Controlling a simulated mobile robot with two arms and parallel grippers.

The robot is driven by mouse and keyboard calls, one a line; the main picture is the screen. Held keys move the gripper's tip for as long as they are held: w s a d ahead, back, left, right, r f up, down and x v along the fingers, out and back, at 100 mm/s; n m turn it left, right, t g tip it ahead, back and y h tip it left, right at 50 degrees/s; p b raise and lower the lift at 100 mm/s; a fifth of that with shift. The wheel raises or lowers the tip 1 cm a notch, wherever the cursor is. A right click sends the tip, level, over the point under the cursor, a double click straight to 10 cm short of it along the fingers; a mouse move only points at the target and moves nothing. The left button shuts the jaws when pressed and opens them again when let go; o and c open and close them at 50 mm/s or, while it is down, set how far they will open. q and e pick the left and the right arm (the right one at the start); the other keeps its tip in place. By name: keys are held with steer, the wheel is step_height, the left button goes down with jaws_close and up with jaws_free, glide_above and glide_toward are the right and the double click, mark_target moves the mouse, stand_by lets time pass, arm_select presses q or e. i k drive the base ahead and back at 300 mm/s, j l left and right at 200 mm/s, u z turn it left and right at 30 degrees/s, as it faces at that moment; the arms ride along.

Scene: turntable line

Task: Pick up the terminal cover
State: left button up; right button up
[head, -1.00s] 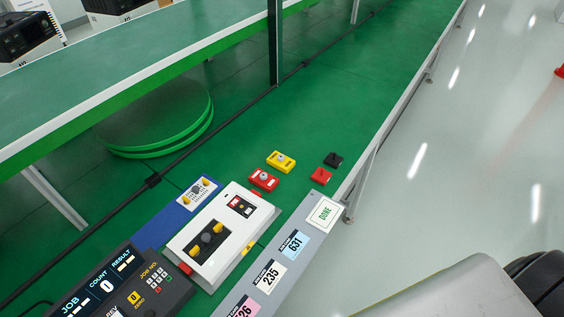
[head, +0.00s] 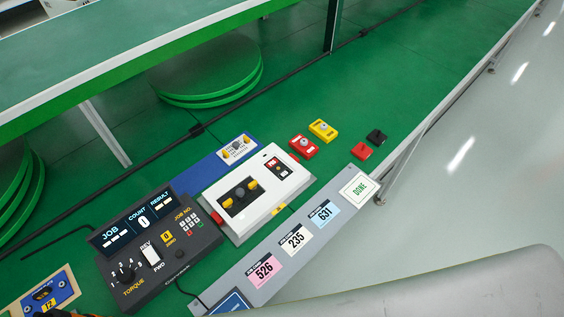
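I cannot tell for sure which part is the terminal cover. Small parts lie on the green bench top: a red block (head: 362,151), a black block (head: 377,136), a red piece with a round knob (head: 303,146) and a yellow piece with a round knob (head: 323,129). A white unit (head: 257,197) with a black recess and yellow parts sits left of them. A blue plate (head: 212,167) beside it carries a white part (head: 237,148) with yellow ends. Neither gripper shows; a pale arm link of mine crosses the lower right.
A dark control box (head: 160,251) with dials and display stands at lower left. A grey strip with number cards (head: 296,238) and a DONE card (head: 360,189) runs along the front edge. Green round discs (head: 208,76) lie behind. Bench around the small blocks is clear.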

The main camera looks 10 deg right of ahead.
mark_target(327, 136)
steer(key=l+u, duration=0.25)
steer(key=l, duration=0.15)
steer(key=k+l+u, duration=0.1)
steer(key=l+u, duration=0.15)
steer(key=l, duration=0.15)
steer(key=l+u, duration=0.25)
steer(key=k+l+u, duration=0.25)
steer(key=l, duration=0.2)
steer(key=i+l, duration=0.05)
